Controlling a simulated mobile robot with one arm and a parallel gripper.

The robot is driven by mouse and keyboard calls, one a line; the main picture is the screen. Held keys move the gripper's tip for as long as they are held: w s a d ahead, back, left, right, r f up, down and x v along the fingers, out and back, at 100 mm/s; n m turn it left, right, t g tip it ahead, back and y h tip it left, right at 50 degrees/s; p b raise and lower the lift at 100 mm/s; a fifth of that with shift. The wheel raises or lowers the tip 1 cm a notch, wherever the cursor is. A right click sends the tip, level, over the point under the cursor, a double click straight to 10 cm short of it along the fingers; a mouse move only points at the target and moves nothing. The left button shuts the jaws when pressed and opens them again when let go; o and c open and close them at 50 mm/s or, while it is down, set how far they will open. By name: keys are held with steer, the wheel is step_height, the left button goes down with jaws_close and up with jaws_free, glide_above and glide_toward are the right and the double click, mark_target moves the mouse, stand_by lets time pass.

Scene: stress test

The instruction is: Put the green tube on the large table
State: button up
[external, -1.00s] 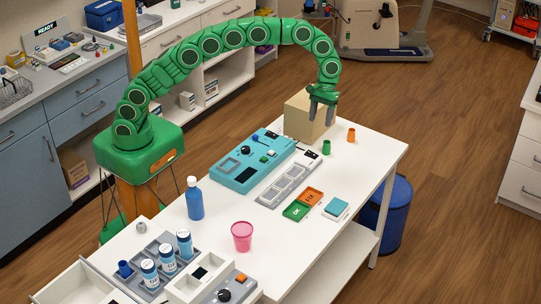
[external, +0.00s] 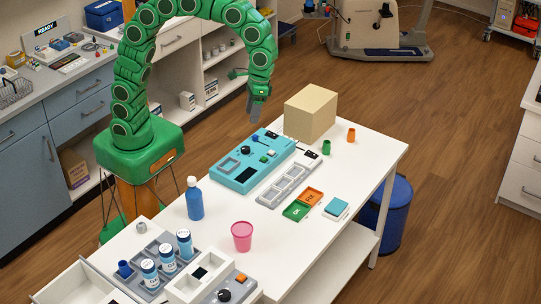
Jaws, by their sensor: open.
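A small green tube (external: 326,148) stands upright on the large white table (external: 262,231), in front of a tan box. My gripper (external: 255,116) is open and points down, above and behind the teal panel. It is to the left of the box and well apart from the green tube. I see nothing between its fingers, though they are small in this view.
The tan box (external: 310,113) stands at the table's far end. An orange tube (external: 351,135) is right of the green one. The teal panel (external: 246,163), a blue bottle (external: 194,199) and a pink cup (external: 242,236) also stand on the table.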

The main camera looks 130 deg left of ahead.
steer(key=s+d+r+m+y, duration=0.1)
steer(key=s+d+m, duration=0.2)
steer(key=s+d, duration=0.35)
steer(key=s+d+r+m, duration=0.15)
steer(key=s+d, duration=0.25)
steer(key=s, duration=0.5)
steer(key=s+d+f+m, duration=0.1)
steer(key=s+f+m, duration=0.1)
steer(key=s, duration=0.7)
steer(key=s+d+f+m+g+y, duration=0.1)
steer(key=s+d+f+m, duration=0.1)
steer(key=s, duration=0.6)
steer(key=shift+s+f+m, duration=0.4)
steer(key=shift+f+m, duration=0.1)
steer(key=shift+m, duration=0.15)
